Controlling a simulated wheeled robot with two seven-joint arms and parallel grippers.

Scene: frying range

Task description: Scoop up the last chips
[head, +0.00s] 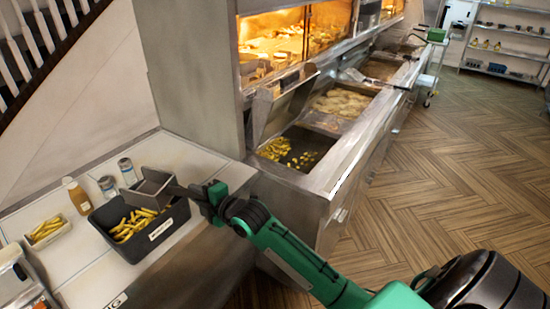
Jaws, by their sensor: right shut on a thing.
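My right gripper (205,198) is shut on the dark handle of a grey metal scoop (152,184). The scoop is over the back right part of a black bin (116,208) with a white label, on the counter at the left. Chips (138,222) lie in the bin. I cannot tell whether the scoop holds chips or touches the bin. More chips (276,149) lie scattered on the dark bottom of the nearest fryer well (308,148), right of the counter. My left gripper is not in view.
A small tray of chips (48,241), a sauce bottle (77,196) and two shakers (108,187) stand around the bin. A steel upright (195,80) rises behind the counter. Lit warming cabinets (275,45) stand above the range. The wooden floor at right is clear.

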